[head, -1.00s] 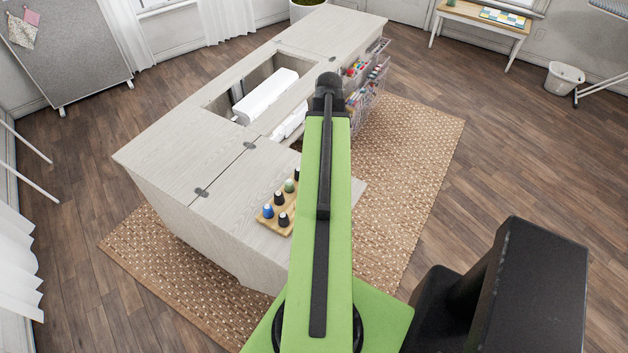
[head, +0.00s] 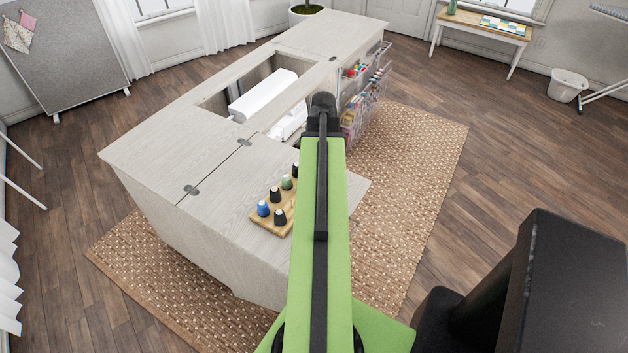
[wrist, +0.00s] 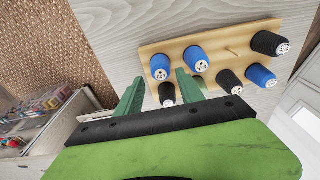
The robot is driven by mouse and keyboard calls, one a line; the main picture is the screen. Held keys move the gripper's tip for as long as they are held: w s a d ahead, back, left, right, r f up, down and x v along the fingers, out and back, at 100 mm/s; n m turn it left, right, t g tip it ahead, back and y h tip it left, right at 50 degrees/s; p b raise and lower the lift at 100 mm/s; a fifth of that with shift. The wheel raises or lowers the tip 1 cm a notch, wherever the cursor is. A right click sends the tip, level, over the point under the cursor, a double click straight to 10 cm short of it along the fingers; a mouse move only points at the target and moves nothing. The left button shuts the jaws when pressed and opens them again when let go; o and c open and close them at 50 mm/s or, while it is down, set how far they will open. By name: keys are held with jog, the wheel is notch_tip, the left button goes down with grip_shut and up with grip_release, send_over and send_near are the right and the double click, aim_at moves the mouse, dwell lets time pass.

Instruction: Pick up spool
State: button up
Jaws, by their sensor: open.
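Several thread spools stand on a wooden rack (wrist: 147,60) on the cabinet top. In the wrist view, a black spool (wrist: 167,94) shows between the two green fingers of my open gripper (wrist: 160,78), partly hidden by its black mount. I cannot tell whether they touch it. Blue spools (wrist: 160,67) (wrist: 195,59) (wrist: 260,75) and black spools (wrist: 229,81) (wrist: 270,43) stand beyond the fingers. In the head view, my arm hides the gripper and part of the rack (head: 259,220); a blue spool (head: 263,208) and a black spool (head: 280,217) show at its left.
The pale cabinet (head: 150,150) has an open well with a white sewing machine (head: 263,95). Clear bins (head: 365,100) of colourful supplies hang at its far side. The cabinet top left of the rack is bare. An empty peg (wrist: 232,52) stands among the spools.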

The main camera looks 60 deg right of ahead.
notch_tip(320, 180, down, 5)
jog(key=b, duration=0.4)
jog(key=shift+w+a, duration=0.1)
jog(key=shift+r, duration=0.2)
grip_shut()
jog(key=shift+r, duration=0.1)
